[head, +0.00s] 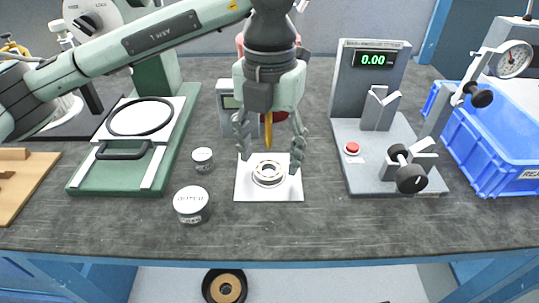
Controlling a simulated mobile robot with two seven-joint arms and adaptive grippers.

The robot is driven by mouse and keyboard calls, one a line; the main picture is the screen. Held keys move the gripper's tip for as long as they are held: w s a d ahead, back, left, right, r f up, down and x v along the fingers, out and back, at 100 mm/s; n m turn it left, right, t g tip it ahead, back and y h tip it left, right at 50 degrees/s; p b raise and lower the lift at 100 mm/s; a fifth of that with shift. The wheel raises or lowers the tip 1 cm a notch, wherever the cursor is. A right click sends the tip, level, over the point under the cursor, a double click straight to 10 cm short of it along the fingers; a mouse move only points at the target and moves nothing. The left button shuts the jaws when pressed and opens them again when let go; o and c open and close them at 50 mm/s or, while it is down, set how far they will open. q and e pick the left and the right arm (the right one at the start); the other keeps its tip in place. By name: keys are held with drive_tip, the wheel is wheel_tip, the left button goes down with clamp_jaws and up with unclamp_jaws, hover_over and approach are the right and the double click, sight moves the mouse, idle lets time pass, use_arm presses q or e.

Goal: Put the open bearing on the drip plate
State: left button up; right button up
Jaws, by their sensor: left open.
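A silver ring-shaped bearing (268,174) lies flat near the middle of a thin white square plate (288,193), which looks like the drip plate, on the bench. My left gripper (269,158) points down over the bearing, with its fingers apart on either side of it. Nothing is seen gripped between the fingers. The picture does not clearly show whether the fingertips touch the bearing or the plate. My right gripper is not in view.
Two small round tins, a smaller one (202,160) and a larger one (192,205), stand left of the plate. A green fixture (78,176) is farther left. A grey gauge stand (345,143) and blue crate (478,160) are right. The bench front is clear.

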sight(270, 173)
use_arm(q)
wheel_tip(270, 173, up, 6)
drive_tip(key=shift+r, duration=0.15)
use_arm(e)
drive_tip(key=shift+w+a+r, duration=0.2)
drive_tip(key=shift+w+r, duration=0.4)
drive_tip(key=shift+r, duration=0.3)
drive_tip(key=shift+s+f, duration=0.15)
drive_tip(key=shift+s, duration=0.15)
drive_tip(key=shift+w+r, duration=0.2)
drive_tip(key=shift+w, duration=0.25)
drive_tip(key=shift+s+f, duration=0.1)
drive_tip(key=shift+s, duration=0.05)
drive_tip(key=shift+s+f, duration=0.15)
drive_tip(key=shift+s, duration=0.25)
